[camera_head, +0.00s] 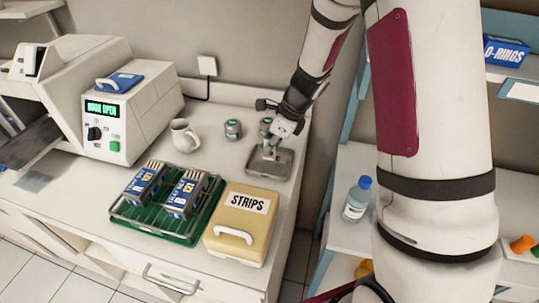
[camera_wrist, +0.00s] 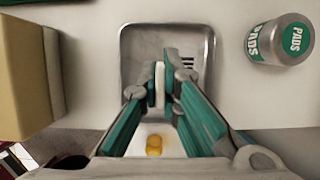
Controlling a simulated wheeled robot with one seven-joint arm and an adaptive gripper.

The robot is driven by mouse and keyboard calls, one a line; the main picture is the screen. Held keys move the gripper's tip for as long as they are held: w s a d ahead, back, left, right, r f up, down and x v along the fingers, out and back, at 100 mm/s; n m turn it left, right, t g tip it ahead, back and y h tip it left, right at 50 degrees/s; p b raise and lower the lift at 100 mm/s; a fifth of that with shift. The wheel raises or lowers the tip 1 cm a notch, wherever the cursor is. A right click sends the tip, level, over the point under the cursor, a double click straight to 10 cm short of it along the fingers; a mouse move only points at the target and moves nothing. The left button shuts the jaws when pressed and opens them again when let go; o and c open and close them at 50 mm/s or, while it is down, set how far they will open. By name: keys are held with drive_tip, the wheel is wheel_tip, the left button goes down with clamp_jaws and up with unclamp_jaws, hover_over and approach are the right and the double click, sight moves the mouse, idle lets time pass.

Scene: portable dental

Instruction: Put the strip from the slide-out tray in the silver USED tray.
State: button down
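The silver tray (camera_head: 284,166) sits at the right end of the counter. In the wrist view the silver tray (camera_wrist: 128,45) lies under my fingers, with dark marks inside that I cannot read. My gripper (camera_wrist: 161,88) points down over it; in the head view my gripper (camera_head: 270,146) is at the tray's far part. The pale, narrow strip (camera_wrist: 160,76) stands upright between the green fingertips, which appear closed on it. I cannot tell whether its lower end touches the tray floor. The grey slide-out tray (camera_head: 30,142) extends from the machine at far left.
The machine (camera_head: 128,128) reads DOOR OPEN. A mug (camera_head: 184,136) and a green-labelled can (camera_head: 233,129) stand behind. A PADS can (camera_wrist: 280,40) is close beside the silver tray. A yellow STRIPS box (camera_head: 240,224) and green rack (camera_head: 152,226) stand in front.

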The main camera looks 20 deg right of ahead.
sight(269, 156)
drive_tip(key=shift+f, duration=1.7)
drive_tip(key=shift+f, duration=0.15)
drive_tip(key=c, duration=1.8)
unclamp_jaws()
